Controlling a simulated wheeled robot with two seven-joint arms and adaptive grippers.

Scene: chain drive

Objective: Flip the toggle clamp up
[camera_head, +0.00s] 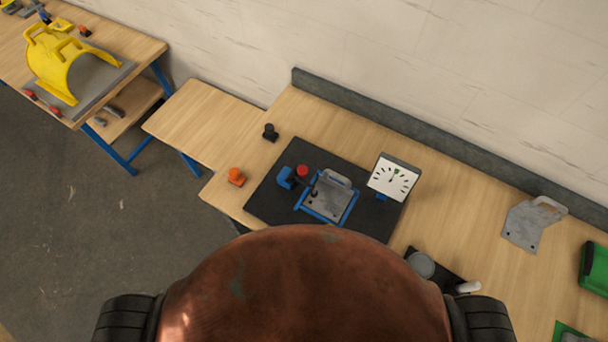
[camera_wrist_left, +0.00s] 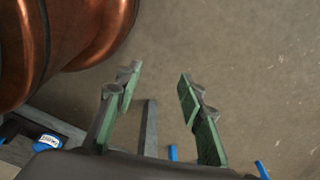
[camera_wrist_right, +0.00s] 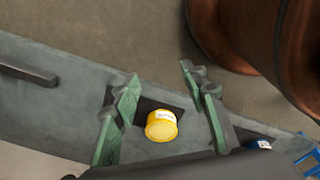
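The toggle clamp (camera_head: 288,177) is small and blue with a red tip (camera_head: 302,170). It sits at the left of a blue fixture (camera_head: 343,213) that holds a grey metal plate (camera_head: 331,194), on a black mat (camera_head: 267,205). Whether its handle is up or down is too small to tell. My left gripper (camera_wrist_left: 158,75) is open and empty, over bare floor in the left wrist view. My right gripper (camera_wrist_right: 159,73) is open; a yellow round thing (camera_wrist_right: 161,126) shows between its fingers, and contact cannot be told. Neither gripper shows in the head view, so both are away from the clamp.
A white dial gauge (camera_head: 393,178) stands right of the fixture. An orange piece (camera_head: 236,177) and a black piece (camera_head: 270,132) stand left of the mat. Another grey plate (camera_head: 530,225) and a green bin (camera_head: 595,268) lie at the right. My copper-coloured body hides the bench's near edge.

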